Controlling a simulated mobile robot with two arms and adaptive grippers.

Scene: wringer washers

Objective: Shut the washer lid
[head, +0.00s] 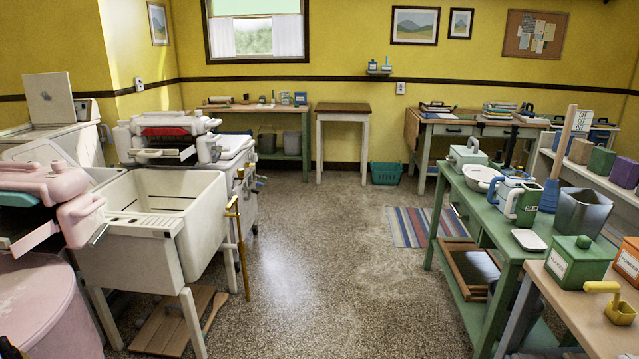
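A white washer (70,141) stands at the far left by the yellow wall. A white panel (50,98) stands upright at its back and looks like a raised lid. A second washer, white with a red-topped wringer (172,131), stands behind the sink; the wringer and sink hide much of it, and I cannot tell how its lid stands. A pink washer (45,300) with a pink wringer (75,205) is at the near left, cut off by the frame edge. I cannot tell which washer is meant.
A white sink (205,217) on legs stands between the washers, with a wooden board (172,322) under it. A green table (497,225) with jugs and bins lines the right. The speckled floor (310,270) between is clear; a striped rug (420,227) lies farther back.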

